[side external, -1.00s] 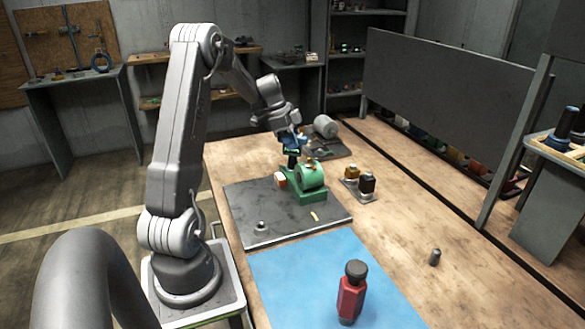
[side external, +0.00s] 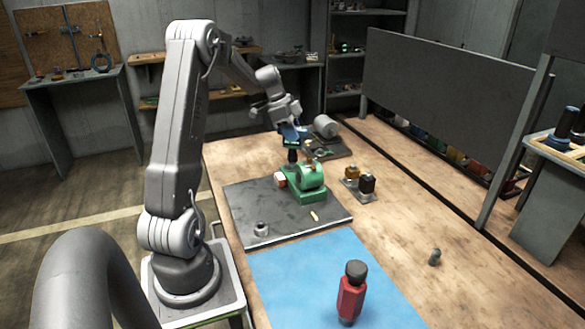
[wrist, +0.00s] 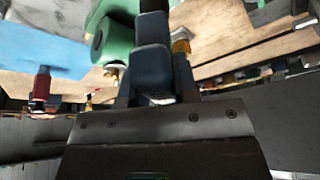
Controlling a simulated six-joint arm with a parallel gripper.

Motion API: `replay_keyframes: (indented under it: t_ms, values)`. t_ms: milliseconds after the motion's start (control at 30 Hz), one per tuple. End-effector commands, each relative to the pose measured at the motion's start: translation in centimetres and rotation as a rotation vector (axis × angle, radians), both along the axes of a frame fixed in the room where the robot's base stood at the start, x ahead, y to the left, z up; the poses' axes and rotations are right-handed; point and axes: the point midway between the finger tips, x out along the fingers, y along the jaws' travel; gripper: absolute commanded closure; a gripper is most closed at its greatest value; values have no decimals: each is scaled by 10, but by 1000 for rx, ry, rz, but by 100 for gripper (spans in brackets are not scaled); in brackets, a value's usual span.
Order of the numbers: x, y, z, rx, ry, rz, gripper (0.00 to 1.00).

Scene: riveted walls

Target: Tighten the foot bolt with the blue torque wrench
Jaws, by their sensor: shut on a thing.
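The blue torque wrench (wrist: 152,65) is between the fingers of my gripper (wrist: 157,95) in the wrist view, dark blue and upright in that picture. In the side view my gripper (side external: 290,130) is shut on it, and its dark lower part (side external: 292,157) hangs just behind and left of the green machine (side external: 308,182). I cannot tell whether the wrench touches the machine. The green machine also shows in the wrist view (wrist: 115,40). I cannot pick out the foot bolt for certain; the wrench and machine may hide it.
The machine stands on a dark mat (side external: 245,205). Right of it is a small stand with brass and black pieces (side external: 360,183). A grey cylinder (side external: 325,126) lies behind. A red bottle-like thing (side external: 350,295) stands on the blue mat (side external: 290,275).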

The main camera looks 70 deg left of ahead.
Motion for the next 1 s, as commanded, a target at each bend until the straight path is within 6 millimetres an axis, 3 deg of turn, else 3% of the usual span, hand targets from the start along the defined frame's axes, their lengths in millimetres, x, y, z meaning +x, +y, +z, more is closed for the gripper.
replay_keyframes:
  t_ms: [467, 1000]
  values:
    - [0, 0, 6, 2, -3, 0, 100]
    - [0, 0, 45, 2, -2, 1, 100]
